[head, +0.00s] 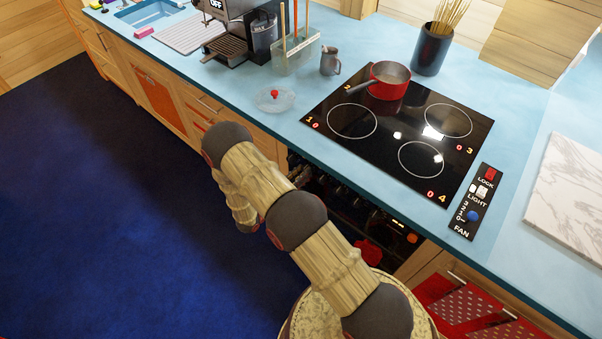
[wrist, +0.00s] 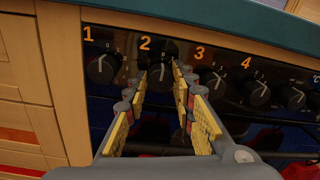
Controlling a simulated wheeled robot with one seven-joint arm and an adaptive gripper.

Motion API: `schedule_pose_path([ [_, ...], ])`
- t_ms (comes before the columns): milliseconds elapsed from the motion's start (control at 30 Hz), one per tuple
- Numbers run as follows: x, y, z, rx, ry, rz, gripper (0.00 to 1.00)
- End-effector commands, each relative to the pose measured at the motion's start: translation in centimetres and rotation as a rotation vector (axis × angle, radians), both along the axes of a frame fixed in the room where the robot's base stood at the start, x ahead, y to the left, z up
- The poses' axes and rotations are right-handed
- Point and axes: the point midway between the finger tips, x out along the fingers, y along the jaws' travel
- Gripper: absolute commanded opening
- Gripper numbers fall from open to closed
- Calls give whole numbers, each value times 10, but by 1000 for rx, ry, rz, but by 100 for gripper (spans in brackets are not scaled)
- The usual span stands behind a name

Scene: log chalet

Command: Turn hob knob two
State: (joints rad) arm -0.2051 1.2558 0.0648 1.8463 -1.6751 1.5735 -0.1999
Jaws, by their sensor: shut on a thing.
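Hob knob two (wrist: 159,72) is a round black knob on the dark front panel, below an orange "2", in the wrist view. Its white mark points about straight up. My gripper (wrist: 160,82) has its yellow-padded fingers on either side of this knob and is shut on it.
Knob one (wrist: 102,68) is left of the gripper. Knob three (wrist: 212,82) and knob four (wrist: 256,93) are close on its right. The worktop edge (wrist: 200,22) runs just above the panel. A glass lid (head: 275,98) lies on the worktop. The blue floor (head: 130,220) is clear.

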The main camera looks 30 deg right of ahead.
Motion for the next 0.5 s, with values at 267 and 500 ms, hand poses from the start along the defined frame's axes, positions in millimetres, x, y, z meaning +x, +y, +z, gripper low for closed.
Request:
schedule_pose_path([
  [267,0,0,0,0,0,0,1],
  [500,0,0,0,6,-17,0,0],
])
